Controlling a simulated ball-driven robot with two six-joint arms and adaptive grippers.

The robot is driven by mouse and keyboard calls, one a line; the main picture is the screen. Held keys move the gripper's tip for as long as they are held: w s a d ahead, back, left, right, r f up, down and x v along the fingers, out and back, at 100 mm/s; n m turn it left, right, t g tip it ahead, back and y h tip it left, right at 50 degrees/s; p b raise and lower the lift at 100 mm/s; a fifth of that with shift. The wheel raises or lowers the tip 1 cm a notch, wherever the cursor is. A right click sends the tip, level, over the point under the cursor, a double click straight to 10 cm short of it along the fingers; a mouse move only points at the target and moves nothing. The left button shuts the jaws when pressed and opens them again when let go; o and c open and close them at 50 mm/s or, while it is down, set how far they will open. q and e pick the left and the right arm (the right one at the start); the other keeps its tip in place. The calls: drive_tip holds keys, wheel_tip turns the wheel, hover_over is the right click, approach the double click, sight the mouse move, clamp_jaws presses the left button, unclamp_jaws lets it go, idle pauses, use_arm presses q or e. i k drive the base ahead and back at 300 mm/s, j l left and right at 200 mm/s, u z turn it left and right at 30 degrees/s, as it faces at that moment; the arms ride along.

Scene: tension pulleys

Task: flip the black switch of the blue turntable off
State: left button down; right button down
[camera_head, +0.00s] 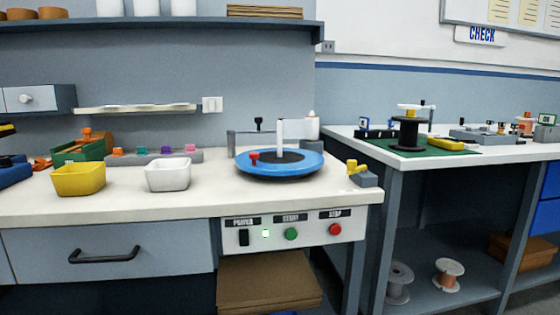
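The blue turntable (262,171) sits on the white counter, right of centre. It has a dark centre, a white upright post (280,134) and a small red knob (254,157) on its disc. Below it, on the counter's front, is a pale control panel (314,236). The black switch (243,238) is at the panel's left, under the POWER label. A small light (266,233) beside it glows green-white. The switch's tilt is too small to tell. Neither of my grippers is in view.
A green button (291,234) and a red button (335,229) share the panel. A yellow bin (79,180) and a white bin (168,175) stand left of the turntable. A yellow-topped grey block (363,175) sits at the counter's right end. Brown sheets (268,280) lie below the panel.

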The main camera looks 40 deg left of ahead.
sight(244, 239)
drive_tip(key=u, duration=1.4)
